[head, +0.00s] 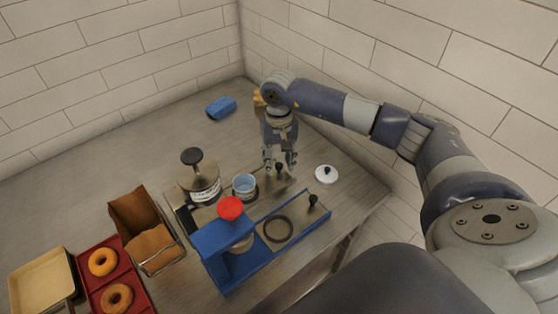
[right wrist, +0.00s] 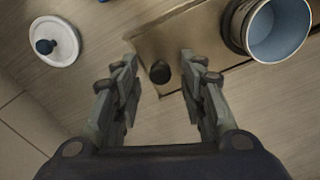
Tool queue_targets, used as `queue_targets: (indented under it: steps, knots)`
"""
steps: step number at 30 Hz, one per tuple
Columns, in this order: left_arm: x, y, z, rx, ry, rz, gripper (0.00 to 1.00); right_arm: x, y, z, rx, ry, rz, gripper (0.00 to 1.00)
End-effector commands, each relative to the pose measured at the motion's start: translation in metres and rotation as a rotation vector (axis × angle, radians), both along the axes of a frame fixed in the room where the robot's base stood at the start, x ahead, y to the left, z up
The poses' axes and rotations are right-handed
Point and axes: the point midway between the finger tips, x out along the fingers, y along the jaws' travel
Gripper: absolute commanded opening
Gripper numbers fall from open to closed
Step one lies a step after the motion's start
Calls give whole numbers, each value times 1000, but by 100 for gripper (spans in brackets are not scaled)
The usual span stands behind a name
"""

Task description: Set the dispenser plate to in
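My right gripper (head: 280,163) is open and points down over the back right part of the work table. In the right wrist view, a black knob (right wrist: 160,72) shows between its open fingers; I cannot tell its height relative to them. The knob stands on the end of a flat brownish plate (right wrist: 180,28). A blue cup (head: 244,184) sits by this plate, beside a round container with a black-knobbed lid (head: 199,176). A blue dispenser frame (head: 226,249) with a red cap (head: 230,208) stands in front, with a ring (head: 278,229) and another black knob (head: 313,201). My left gripper is out of view.
A white lid (head: 326,174) with a dark knob lies right of the gripper. A blue block (head: 221,107) lies at the back. A brown box (head: 144,229), a red tray (head: 91,269) with doughnuts and a tan tray (head: 42,279) are at left. Walls close the back and right.

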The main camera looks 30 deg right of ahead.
Motion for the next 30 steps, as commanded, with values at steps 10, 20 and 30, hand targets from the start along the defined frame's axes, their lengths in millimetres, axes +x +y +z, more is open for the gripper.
queue_targets:
  steps: [10, 20, 30]
  knots:
    - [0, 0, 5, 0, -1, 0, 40, 0, 0, -18, 1, -1, 0, 38]
    - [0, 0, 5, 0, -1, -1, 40, 0, 0, -18, 1, -1, 0, 0]
    - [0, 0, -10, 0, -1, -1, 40, -1, 29, -21, 4, -4, 8, 0]
